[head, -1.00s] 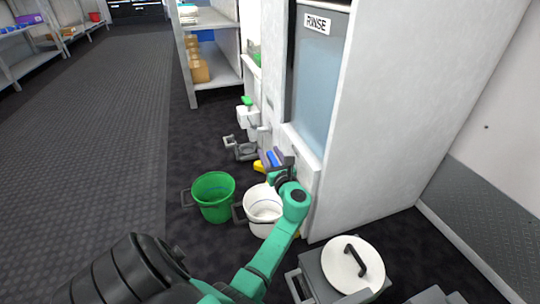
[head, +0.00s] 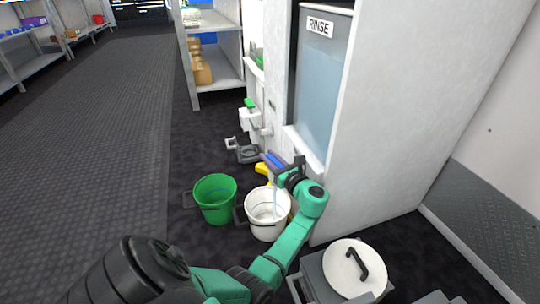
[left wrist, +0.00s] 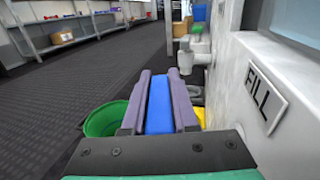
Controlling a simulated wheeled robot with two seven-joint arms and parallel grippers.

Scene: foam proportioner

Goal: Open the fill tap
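My left gripper (head: 275,161) is at the front of the white cabinet, below the rinse panel. In the left wrist view its two purple-grey fingers (left wrist: 159,108) lie on either side of a blue bar (left wrist: 160,112), which fills the gap and looks like the fill tap's handle. The tap's body is hidden behind my gripper and arm. A FILL label (left wrist: 261,99) is on the wall to the right. The white bucket (head: 262,222) stands on the floor below my gripper; a thin pale blue streak, like running water, drops into it. My right gripper is not in view.
A green bucket (head: 215,200) stands left of the white one. A yellow object (head: 263,171) is behind them. A grey box with a round white lid (head: 345,272) is at the lower right. The RINSE panel (head: 323,85) rises above. The floor at left is clear.

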